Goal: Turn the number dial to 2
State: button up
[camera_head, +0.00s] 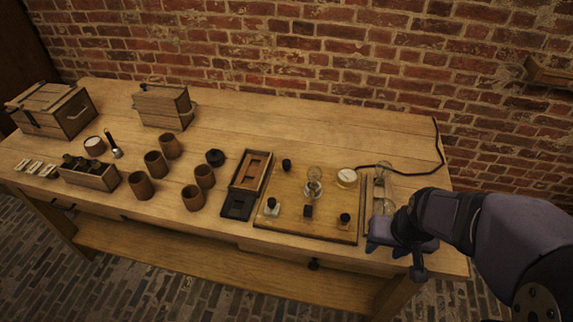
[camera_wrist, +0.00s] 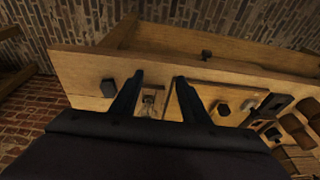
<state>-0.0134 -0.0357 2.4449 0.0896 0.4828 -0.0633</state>
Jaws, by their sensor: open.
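A pale round disc (camera_head: 347,177), which may be the number dial, sits at the back right of the wooden board (camera_head: 288,229) in the head view. Any numbers on it are too small to read. Small dark knobs also sit on the board, one at its front right (camera_head: 345,218) and one at its front middle (camera_head: 308,211). My gripper (camera_head: 395,246) is over the table's front right, to the right of the board and apart from the disc. In the wrist view its two fingers (camera_wrist: 159,76) are apart, with nothing held between them.
A glass bulb (camera_head: 313,182) stands mid-board. Glass pieces in a frame (camera_head: 384,178) stand right of the board, close to my gripper. A black cable (camera_head: 437,150) runs along the back right. Several brown jars (camera_head: 193,198) stand to the left. The table's back middle is clear.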

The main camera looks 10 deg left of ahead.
jog(key=w+r+t, duration=0.1)
jog(key=w, duration=0.3)
jog(key=w+r+t, duration=0.1)
jog(key=w+r, duration=0.1)
jog(key=w, duration=0.3)
jog(key=w+r+t, duration=0.1)
jog(key=w+t, duration=0.1)
jog(key=w, duration=0.2)
jog(key=shift+w+a+r+p, duration=0.2)
jog(key=shift+a+p, duration=0.1)
jog(key=shift+a, duration=0.1)
jog(key=w+a+t, duration=0.3)
jog(key=w+a, duration=0.6)
jog(key=n+t+y, duration=0.2)
jog(key=t, duration=0.1)
send_near(286, 164)
jog(key=shift+w+a+f+p, duration=0.1)
jog(key=shift+w+f+p, duration=0.3)
jog(key=shift+w, duration=0.2)
jog(key=shift+p+x, duration=0.85)
jog(key=shift+x, duration=2.95)
jog(key=c, duration=1.1)
